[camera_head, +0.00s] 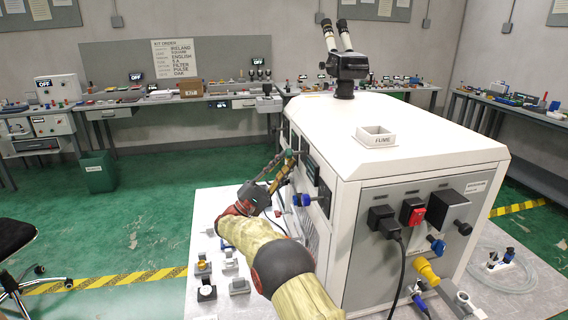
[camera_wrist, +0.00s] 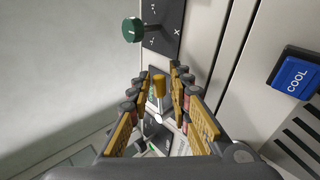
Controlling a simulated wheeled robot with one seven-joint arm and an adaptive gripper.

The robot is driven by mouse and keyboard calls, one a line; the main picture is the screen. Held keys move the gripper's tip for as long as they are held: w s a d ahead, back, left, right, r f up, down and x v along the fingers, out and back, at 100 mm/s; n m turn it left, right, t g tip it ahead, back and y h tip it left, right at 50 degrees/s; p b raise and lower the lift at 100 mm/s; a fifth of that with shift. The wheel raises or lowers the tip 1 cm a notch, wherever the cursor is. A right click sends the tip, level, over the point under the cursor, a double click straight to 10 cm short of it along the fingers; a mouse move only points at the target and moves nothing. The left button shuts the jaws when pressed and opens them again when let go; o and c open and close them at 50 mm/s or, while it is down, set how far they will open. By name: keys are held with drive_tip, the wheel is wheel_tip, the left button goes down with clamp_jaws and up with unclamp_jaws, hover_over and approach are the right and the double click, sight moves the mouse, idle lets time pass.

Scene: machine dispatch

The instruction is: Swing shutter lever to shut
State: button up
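In the wrist view a small lever with a yellow-orange tip (camera_wrist: 159,86) stands out from a dark panel, between and beyond my fingertips. I take it to be the shutter lever; its lettering is hidden or too small to read. My gripper (camera_wrist: 160,75) has its two fingers apart, on either side of the lever, with space showing on both sides. Whether either finger touches it I cannot tell. In the head view my gripper (camera_head: 284,165) is at the left side face of the white machine (camera_head: 420,144); the lever cannot be made out there.
A green knob (camera_wrist: 131,30) sits above the lever in the wrist view, on a marked dark plate. A blue COOL button (camera_wrist: 297,74) is to the right, above vent slots. Small parts (camera_head: 230,263) stand on the platform left of the machine. A microscope (camera_head: 346,65) tops the machine.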

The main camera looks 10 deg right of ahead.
drive_tip(key=shift+o, duration=1.1)
drive_tip(key=v, duration=1.2)
drive_tip(key=shift+d, duration=0.1)
